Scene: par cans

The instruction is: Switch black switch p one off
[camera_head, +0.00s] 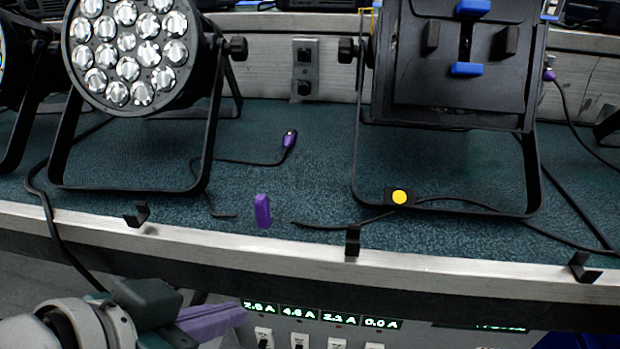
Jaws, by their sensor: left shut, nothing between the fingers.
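A row of small switches on pale plates shows at the bottom edge, partly cut off by the frame: the leftmost switch (264,339), the second switch (299,340), the third switch (337,344) and the fourth switch (374,346). Their labels are too small to read, so I cannot tell which is p one. My left gripper (238,315), with purple fingers, is shut and empty, just left of the leftmost switch and readout. I cannot tell whether it touches the panel. My right gripper is out of view.
The metal bench edge (300,250) with black hooks (352,242) overhangs the panel. On the teal bench top stand a round par can (130,50) and a second can (460,70) facing away. Cables, a purple connector (262,211) and a yellow-topped black box (399,197) lie there.

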